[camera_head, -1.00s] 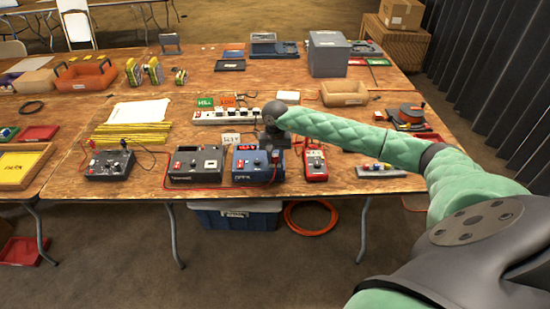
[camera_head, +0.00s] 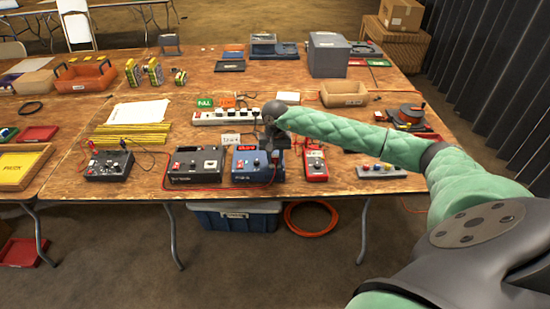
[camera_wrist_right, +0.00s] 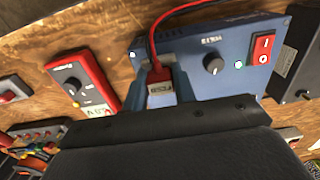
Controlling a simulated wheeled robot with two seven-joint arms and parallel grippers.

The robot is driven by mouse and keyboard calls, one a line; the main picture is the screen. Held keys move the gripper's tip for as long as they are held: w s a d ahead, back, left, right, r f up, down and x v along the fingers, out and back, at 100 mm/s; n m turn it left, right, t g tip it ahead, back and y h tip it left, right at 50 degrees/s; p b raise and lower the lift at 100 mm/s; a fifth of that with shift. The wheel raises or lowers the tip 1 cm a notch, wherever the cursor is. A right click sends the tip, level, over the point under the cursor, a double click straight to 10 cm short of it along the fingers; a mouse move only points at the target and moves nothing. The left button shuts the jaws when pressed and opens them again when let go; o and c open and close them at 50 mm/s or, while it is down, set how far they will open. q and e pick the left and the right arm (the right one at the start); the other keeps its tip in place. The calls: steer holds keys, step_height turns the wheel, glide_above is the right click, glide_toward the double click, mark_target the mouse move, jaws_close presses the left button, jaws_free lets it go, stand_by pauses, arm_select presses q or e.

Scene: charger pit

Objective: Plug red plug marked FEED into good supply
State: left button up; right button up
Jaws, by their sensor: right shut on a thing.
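The red plug marked FEED (camera_wrist_right: 160,92) is between the fingers of my right gripper (camera_wrist_right: 162,80), which is shut on it; its red cable (camera_wrist_right: 152,35) runs up the wrist view. In the head view my right gripper (camera_head: 277,165) is at the right end of the blue supply (camera_head: 250,168), which has a lit red display. The wrist view shows this blue supply (camera_wrist_right: 220,60) with a knob, a green light and a red rocker switch. I cannot tell whether the plug is inserted; its tip is hidden. A dark supply (camera_head: 194,168) stands to the left. My left gripper is out of view.
A red meter (camera_head: 315,164) stands close to the right of the gripper. A black control box (camera_head: 109,165) is further left, and a white power strip (camera_head: 225,117) lies behind. Red cable runs along the supplies' fronts, near the table edge.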

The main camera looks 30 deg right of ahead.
stand_by(0.4)
steer(key=o, duration=1.4)
steer(key=shift+f, duration=0.1)
steer(key=shift+r+p, duration=0.45)
steer(key=shift+r, duration=3.35)
